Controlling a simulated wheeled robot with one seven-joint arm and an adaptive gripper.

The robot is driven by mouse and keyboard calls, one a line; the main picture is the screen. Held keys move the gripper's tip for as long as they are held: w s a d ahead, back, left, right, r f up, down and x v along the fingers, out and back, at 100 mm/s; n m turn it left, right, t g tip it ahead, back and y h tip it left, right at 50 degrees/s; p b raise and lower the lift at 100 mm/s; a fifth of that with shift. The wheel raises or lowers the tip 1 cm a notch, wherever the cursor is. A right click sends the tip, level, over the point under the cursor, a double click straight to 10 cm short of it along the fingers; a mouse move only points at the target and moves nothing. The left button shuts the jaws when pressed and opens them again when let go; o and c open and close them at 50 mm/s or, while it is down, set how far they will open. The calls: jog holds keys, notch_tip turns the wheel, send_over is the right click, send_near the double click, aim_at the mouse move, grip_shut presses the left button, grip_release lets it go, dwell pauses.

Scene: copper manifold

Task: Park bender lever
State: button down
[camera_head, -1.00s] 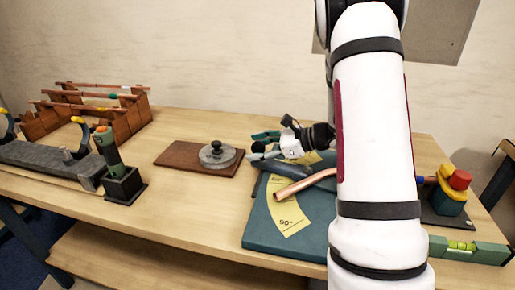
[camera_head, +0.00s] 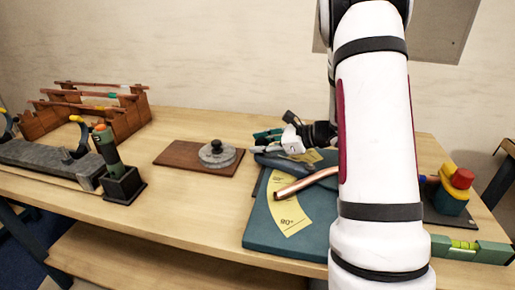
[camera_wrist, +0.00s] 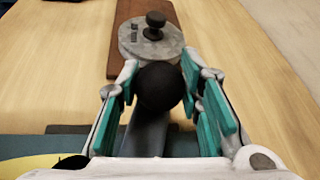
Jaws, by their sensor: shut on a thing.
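The bender is a teal board (camera_head: 268,238) with a yellow angle scale (camera_head: 290,218) marked 90° and a bent copper pipe (camera_head: 301,186) over it. Its grey-blue lever (camera_head: 283,163) points left near the board's back edge. In the wrist view the lever bar (camera_wrist: 145,138) runs up to a round black knob (camera_wrist: 158,87). My gripper (camera_wrist: 162,84) has its teal finger pads on both sides of this knob and is shut on it. In the head view my gripper (camera_head: 268,142) is at the board's back left; my arm hides the lever's pivot.
A brown board (camera_head: 178,157) with a round grey weight (camera_head: 217,154) lies just beyond my gripper. A green-handled tool in a black holder (camera_head: 123,186), a wooden rack (camera_head: 119,111) and a grey fixture (camera_head: 45,160) stand left. A level (camera_head: 480,251) lies right.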

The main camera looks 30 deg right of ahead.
jog(key=w+d+m+h+b, duration=0.1)
jog(key=d+m+h+b, duration=0.1)
jog(key=d, duration=0.2)
jog(key=w+d+m+t+h+b, duration=0.1)
jog(key=d+m+h+b, duration=0.1)
jog(key=d, duration=0.3)
jog(key=w+d+m+t+h+b, duration=0.1)
jog(key=d+h+b, duration=0.1)
jog(key=d, duration=0.3)
jog(key=shift+w+d+f+m, duration=0.1)
jog(key=shift+w+d+m, duration=0.1)
jog(key=shift+m, duration=0.2)
jog(key=shift+s+d+m+h+b, duration=0.1)
jog(key=shift+d+m+h+b, duration=0.3)
jog(key=shift+d+h, duration=0.45)
jog(key=shift+d, duration=0.25)
jog(key=c, duration=1.1)
grip_release()
jog(key=shift+d, duration=0.1)
jog(key=v, duration=1.2)
jog(key=shift+f, duration=0.1)
